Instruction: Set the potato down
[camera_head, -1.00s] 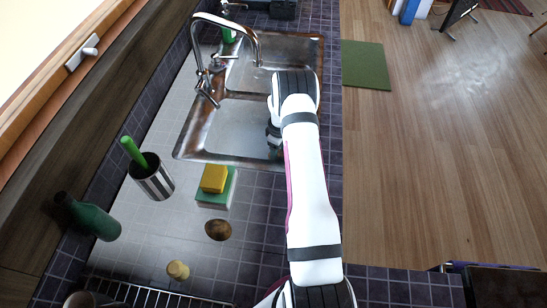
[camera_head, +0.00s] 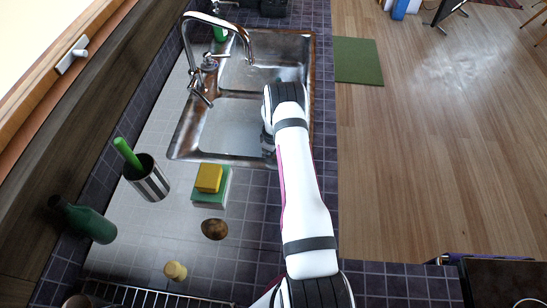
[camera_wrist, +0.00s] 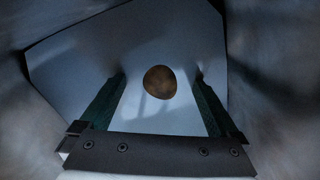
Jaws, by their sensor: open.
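A brown, rounded potato (camera_wrist: 160,82) lies on a smooth blue-grey surface in the wrist view, apparently the floor of the near sink basin. My gripper (camera_wrist: 158,84) is open, with one dark green finger on each side of the potato. Gaps show between both fingers and the potato. In the head view my gripper (camera_head: 267,142) is over the right part of the near sink basin (camera_head: 225,128), mostly hidden by my arm. The potato under it is hidden there.
Left of my arm on the counter are another brown round item (camera_head: 214,229), a yellow-and-green sponge stack (camera_head: 210,184), a small tan piece (camera_head: 175,271), a metal cup (camera_head: 150,182) and a green bottle (camera_head: 90,222). The faucet (camera_head: 190,60) stands at the sink's left.

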